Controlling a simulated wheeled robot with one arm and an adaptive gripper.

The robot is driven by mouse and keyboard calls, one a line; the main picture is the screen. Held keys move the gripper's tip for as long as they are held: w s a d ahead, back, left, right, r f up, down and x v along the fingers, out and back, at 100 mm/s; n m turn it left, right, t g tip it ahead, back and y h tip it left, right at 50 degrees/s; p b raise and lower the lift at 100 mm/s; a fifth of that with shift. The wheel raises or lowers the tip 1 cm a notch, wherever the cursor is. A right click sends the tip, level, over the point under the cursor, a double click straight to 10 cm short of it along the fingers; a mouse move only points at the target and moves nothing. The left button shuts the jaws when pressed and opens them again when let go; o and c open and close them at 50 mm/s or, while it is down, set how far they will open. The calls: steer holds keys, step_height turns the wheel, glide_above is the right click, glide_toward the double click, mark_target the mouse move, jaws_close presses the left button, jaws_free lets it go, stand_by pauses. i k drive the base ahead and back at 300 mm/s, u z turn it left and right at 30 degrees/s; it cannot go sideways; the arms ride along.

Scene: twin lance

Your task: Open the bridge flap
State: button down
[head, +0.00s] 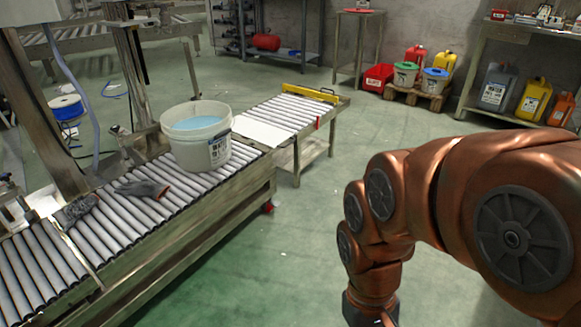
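A flat white plate (262,131), which looks like the bridge flap, lies level between the near roller conveyor (128,226) and the short far roller section (285,112). I cannot make out its hinge. A small red part (317,123) sticks up at the right edge of the far section. A white bucket (203,146) with light blue contents stands upright on the near rollers, just before the plate. My copper-coloured arm fills the right side and bends down past the bottom edge. My gripper is out of the picture.
Grey gloves (142,188) lie on the near rollers. A yellow bar (309,93) crosses the far section's end. Several containers stand on a pallet (415,95) and near the right shelf (530,34). Green floor (300,230) is clear between the conveyor and my arm.

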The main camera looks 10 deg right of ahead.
mark_target(271, 136)
steer(key=u, duration=0.65)
steer(key=i, duration=1.65)
steer(key=z, duration=0.8)
